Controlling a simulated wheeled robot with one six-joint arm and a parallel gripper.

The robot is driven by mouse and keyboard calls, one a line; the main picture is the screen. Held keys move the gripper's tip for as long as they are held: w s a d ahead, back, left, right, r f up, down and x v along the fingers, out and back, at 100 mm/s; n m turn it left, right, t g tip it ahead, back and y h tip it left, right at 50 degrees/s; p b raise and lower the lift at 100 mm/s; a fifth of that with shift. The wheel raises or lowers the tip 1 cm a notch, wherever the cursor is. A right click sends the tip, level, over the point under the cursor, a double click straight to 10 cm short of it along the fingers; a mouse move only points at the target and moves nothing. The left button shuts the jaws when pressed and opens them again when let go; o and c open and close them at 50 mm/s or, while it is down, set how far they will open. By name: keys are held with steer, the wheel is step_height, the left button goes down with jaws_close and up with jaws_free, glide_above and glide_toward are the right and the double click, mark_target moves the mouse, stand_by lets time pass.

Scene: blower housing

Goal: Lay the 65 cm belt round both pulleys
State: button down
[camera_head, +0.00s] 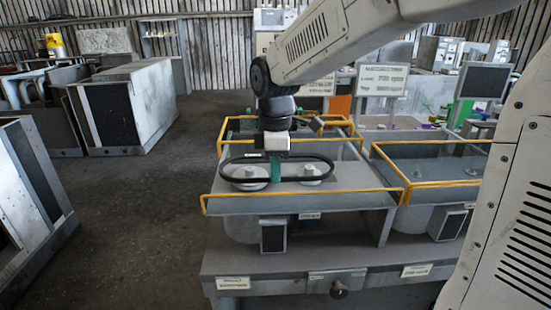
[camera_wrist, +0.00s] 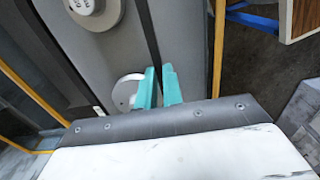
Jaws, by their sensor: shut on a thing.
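The black belt (camera_head: 321,157) is a long loop over the deck of the blower housing (camera_head: 350,194). My gripper (camera_head: 276,172) points down, its teal fingers shut on one long side of the belt. In the wrist view the held belt strand (camera_wrist: 149,32) runs between the fingertips (camera_wrist: 159,88). The left pulley (camera_head: 249,184) and the right pulley (camera_head: 312,172) are pale discs with raised hubs. Both appear within the loop's outline. In the wrist view one pulley (camera_wrist: 126,91) is beside the fingers, another (camera_wrist: 97,9) at the top. I cannot tell whether the belt sits at groove height.
A yellow rail (camera_head: 225,196) edges the deck. A second housing with its own yellow rail (camera_head: 440,184) stands close on the right. Signboards (camera_head: 383,79) rise behind. Grey cabinets (camera_head: 125,105) stand at the left, with bare floor (camera_head: 150,190) between.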

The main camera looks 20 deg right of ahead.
steer(key=shift+f, duration=0.4)
steer(key=shift+f, duration=0.35)
stand_by(0.9)
steer(key=shift+f, duration=0.3)
steer(key=shift+f, duration=0.45)
stand_by(0.4)
steer(key=c, duration=1.5)
jaws_free()
steer(key=shift+o, duration=0.2)
steer(key=shift+r, duration=0.15)
